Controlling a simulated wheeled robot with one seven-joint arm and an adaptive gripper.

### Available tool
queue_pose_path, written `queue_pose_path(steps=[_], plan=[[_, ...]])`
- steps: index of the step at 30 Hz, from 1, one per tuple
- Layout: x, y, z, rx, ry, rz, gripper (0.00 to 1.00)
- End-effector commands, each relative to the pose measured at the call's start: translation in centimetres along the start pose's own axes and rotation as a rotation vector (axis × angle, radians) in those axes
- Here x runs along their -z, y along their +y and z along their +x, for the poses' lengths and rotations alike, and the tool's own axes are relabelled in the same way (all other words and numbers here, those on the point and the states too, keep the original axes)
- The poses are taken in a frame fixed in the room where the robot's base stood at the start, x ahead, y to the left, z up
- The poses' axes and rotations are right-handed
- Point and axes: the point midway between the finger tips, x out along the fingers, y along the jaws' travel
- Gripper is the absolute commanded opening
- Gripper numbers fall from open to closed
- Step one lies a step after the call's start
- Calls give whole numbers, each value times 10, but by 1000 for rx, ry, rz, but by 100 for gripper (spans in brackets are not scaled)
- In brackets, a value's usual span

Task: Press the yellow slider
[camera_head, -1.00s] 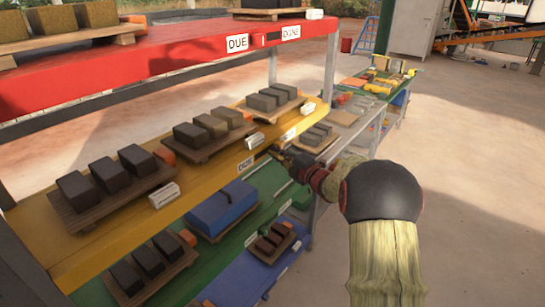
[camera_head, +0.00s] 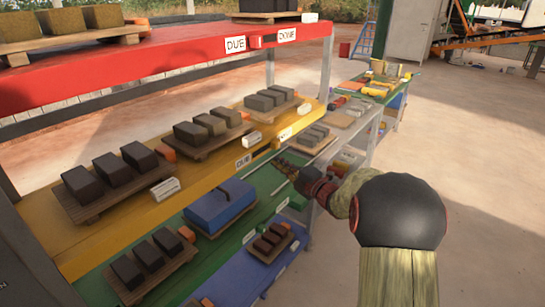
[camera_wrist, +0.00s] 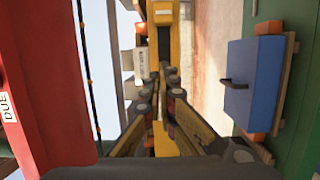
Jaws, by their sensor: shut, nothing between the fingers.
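The yellow shelf's front edge (camera_head: 207,184) carries a white label (camera_head: 243,160) that seems to read DUE, with another white label (camera_head: 285,134) farther right.
The red shelf (camera_head: 150,58) lies above the yellow one and appears at left in the wrist view. Dark blocks on wooden pallets stand on the yellow shelf. A blue box (camera_head: 220,205) is on the green shelf below. Open floor lies to the right.

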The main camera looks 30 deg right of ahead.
Motion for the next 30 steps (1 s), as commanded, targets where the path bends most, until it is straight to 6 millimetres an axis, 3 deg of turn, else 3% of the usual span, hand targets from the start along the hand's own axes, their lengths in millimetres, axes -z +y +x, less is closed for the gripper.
queue_pose_path(steps=[7,26,30], plan=[[0,-1,-22,2,0,1,0],[0,-2,-23,2,1,11,0],[-17,-23,-25,76,-68,108,0]])
